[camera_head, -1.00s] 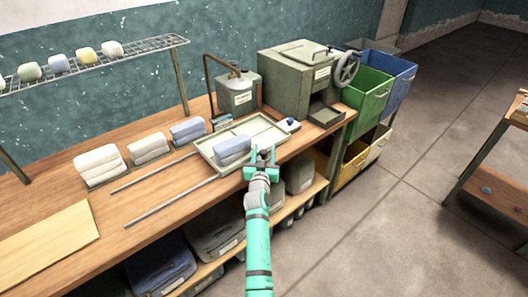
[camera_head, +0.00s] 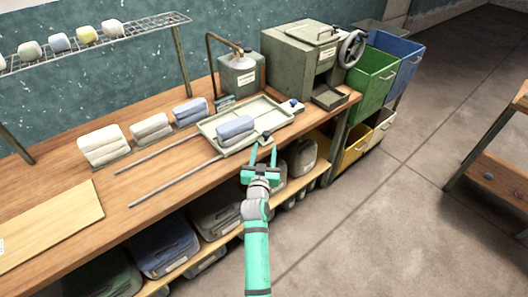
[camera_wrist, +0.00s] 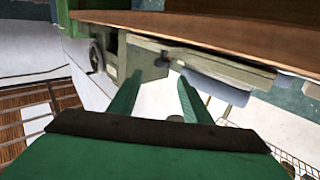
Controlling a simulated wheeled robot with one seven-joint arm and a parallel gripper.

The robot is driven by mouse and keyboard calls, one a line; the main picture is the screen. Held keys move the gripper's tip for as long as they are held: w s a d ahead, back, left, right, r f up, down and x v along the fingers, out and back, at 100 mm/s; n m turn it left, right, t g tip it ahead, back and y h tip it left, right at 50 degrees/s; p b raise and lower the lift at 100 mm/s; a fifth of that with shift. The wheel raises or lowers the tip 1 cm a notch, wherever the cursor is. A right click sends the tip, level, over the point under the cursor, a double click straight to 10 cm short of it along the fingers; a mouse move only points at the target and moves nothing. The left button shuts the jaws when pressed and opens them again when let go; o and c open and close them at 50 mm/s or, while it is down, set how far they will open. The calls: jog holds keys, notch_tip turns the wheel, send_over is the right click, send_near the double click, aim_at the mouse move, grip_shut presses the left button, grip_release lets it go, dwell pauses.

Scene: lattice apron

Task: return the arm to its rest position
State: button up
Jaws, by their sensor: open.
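My teal gripper (camera_head: 262,158) is open and empty in the head view, in front of the workbench's front edge, near the tray. In the wrist view its two fingers (camera_wrist: 158,98) are spread with nothing between them. A pale green tray (camera_head: 215,130) lies on the wooden workbench (camera_head: 75,170). A folded blue-grey cloth (camera_head: 236,131) lies in the tray. My arm reaches up from the bottom of the head view.
A green press-like machine (camera_head: 290,62) with a handwheel stands at the back right. Green (camera_head: 372,80) and blue (camera_head: 400,65) bins stand beside the bench. Folded cloth stacks (camera_head: 103,147) line the bench. Open floor (camera_head: 385,230) lies to the right.

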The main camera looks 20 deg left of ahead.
jog(key=shift+s+f, duration=0.1)
jog(key=shift+s, duration=0.15)
dwell(0.3)
jog(key=s+d+f+g, duration=0.1)
jog(key=s+d+f, duration=0.35)
jog(key=s, duration=0.55)
jog(key=s+d+f+h, duration=0.1)
jog(key=s+d+f, duration=0.3)
jog(key=s, duration=0.5)
jog(key=s+d+f+g, duration=0.1)
jog(key=s+d+f, duration=0.3)
jog(key=s, duration=0.6)
jog(key=s+d+r, duration=0.2)
jog(key=s, duration=0.6)
jog(key=s+d+r+m+h, duration=0.1)
jog(key=s+d+r, duration=0.1)
jog(key=s, duration=0.7)
jog(key=s+d+r+m+h, duration=0.1)
jog(key=s+r, duration=0.3)
jog(key=s, duration=0.4)
jog(key=shift+s+d+r, duration=0.25)
jog(key=shift+s+d, duration=0.1)
jog(key=shift+d, duration=0.4)
jog(key=c, duration=0.3)
